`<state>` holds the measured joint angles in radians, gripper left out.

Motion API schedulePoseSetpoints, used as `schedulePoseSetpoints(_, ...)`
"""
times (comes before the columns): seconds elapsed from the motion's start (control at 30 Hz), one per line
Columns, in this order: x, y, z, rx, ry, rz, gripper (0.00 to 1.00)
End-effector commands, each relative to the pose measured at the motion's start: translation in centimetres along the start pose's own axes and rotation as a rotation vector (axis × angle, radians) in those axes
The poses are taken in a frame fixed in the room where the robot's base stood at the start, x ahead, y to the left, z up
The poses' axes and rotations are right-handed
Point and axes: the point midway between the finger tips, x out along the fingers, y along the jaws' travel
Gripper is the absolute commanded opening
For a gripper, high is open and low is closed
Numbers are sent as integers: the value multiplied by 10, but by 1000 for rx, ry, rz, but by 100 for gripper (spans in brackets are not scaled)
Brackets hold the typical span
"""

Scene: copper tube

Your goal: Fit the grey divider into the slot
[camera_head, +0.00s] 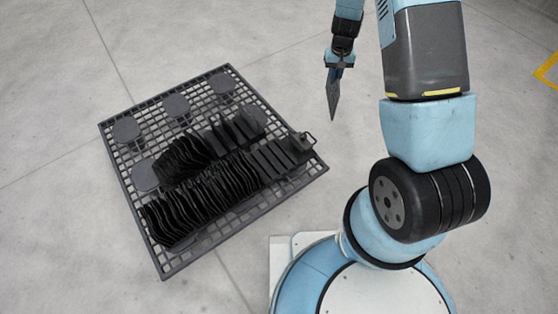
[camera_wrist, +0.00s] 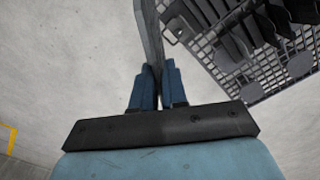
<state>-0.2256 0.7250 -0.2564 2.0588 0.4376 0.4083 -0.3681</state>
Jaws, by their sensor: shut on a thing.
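The grey divider (camera_head: 333,97) is a thin, pointed plate. My gripper (camera_head: 338,64) is shut on its upper end, and the divider hangs tip down, to the right of the rack and apart from it. In the wrist view the divider (camera_wrist: 150,32) stands between the two blue fingers of my gripper (camera_wrist: 157,70) and runs off the top edge. The rack holds rows of dark upright plates (camera_head: 205,190) with narrow gaps between them. I cannot tell which gap is the slot. The rack's plates (camera_wrist: 238,40) also show at the wrist view's upper right.
The dark grid tray (camera_head: 113,160) under the plates lies on the grey concrete floor, with several round pads (camera_head: 176,105) along its far and left sides. A small wire handle (camera_head: 309,138) sticks up at its right corner. The floor around is clear. A yellow marking (camera_head: 546,70) lies far right.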

Motion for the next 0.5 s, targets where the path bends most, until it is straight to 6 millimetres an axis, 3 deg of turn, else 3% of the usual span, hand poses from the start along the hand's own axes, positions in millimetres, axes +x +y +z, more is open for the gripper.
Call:
schedulePoseSetpoints(0.17,16,-11,0,90,-3,0,0)
schedulePoseSetpoints(0.5,99,-50,6,660,-4,2,0)
